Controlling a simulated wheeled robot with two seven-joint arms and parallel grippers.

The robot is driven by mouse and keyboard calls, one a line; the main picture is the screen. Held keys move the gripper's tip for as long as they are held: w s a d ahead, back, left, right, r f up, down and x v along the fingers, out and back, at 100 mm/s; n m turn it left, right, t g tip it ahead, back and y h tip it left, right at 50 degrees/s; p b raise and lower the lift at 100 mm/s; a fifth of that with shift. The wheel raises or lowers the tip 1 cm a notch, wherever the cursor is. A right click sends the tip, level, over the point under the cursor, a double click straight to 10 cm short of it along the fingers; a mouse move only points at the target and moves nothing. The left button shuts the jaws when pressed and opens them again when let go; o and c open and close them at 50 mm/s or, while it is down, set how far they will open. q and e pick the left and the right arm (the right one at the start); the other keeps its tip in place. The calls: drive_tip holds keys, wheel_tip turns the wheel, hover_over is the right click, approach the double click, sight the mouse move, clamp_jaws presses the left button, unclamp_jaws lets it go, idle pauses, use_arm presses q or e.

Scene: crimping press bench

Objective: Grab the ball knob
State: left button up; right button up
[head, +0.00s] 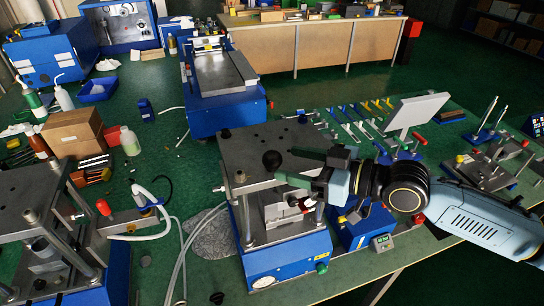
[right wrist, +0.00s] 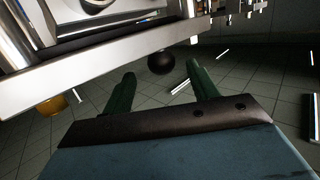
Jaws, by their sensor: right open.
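In the right wrist view the ball knob (right wrist: 161,62) shows just beyond the fingertips, in line with the gap of my right gripper (right wrist: 161,75). The knob does not look gripped. My left gripper is not in view.
Another press (head: 60,220) stands at the left with hoses beside it. A white panel (head: 417,110) and several coloured-handled tools lie to the right. A cardboard box (head: 75,133) and bottles stand at the far left. The press plate is close to my right fingers.

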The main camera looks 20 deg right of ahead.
sight(281, 161)
drive_tip(key=shift+w+a, duration=0.2)
drive_tip(key=shift+a, duration=0.05)
drive_tip(key=p+x, duration=0.2)
drive_tip(key=x, duration=0.2)
drive_tip(key=shift+r, duration=0.1)
drive_tip(key=shift+w+a, duration=0.25)
drive_tip(key=shift+a, duration=0.05)
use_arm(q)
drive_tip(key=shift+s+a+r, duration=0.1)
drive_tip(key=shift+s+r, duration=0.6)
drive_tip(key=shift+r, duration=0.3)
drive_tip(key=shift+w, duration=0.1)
use_arm(e)
drive_tip(key=c, duration=1)
